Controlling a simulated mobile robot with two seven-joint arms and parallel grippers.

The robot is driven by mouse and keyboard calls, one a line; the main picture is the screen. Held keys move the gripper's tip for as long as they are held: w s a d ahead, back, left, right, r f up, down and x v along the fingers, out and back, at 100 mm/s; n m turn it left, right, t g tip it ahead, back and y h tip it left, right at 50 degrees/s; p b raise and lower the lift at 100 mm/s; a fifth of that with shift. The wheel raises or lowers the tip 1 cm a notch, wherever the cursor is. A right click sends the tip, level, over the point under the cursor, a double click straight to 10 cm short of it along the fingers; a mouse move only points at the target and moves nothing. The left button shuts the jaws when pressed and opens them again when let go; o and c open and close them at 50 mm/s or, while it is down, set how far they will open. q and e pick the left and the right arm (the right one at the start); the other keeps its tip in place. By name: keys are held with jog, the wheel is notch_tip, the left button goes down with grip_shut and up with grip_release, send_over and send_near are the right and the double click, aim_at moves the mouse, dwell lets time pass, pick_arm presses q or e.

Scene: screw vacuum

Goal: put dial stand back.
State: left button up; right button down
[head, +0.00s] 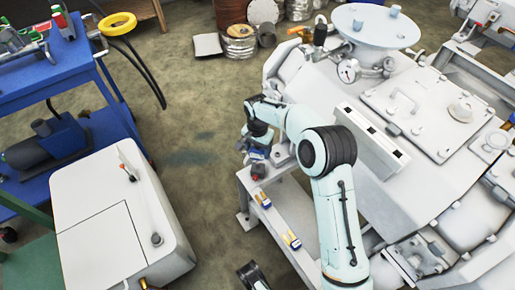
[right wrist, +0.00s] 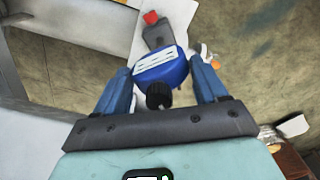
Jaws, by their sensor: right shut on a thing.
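The dial stand, as I take it, is a blue rounded body with a white label and a black knob, between the fingers of my right gripper (right wrist: 165,90) in the right wrist view (right wrist: 162,66). The right gripper (head: 256,152) is shut on it. In the head view the hand points down over the far end of a white ledge, and the blue part shows small and partly covered there. I cannot tell whether the stand touches the ledge. My left gripper does not show clearly.
A dark grey piece with a red tip (right wrist: 151,18) lies beyond the stand. The white ledge (head: 275,212) carries small yellow-and-blue items (head: 291,239). The large white machine (head: 400,170) is at right.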

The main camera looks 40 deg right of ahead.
jog(key=shift+c, duration=0.2)
grip_release()
jog(key=shift+f, duration=0.15)
notch_tip(320, 180, up, 12)
jog(key=p, duration=0.2)
jog(key=shift+r+p, duration=0.2)
jog(key=shift+p, duration=0.2)
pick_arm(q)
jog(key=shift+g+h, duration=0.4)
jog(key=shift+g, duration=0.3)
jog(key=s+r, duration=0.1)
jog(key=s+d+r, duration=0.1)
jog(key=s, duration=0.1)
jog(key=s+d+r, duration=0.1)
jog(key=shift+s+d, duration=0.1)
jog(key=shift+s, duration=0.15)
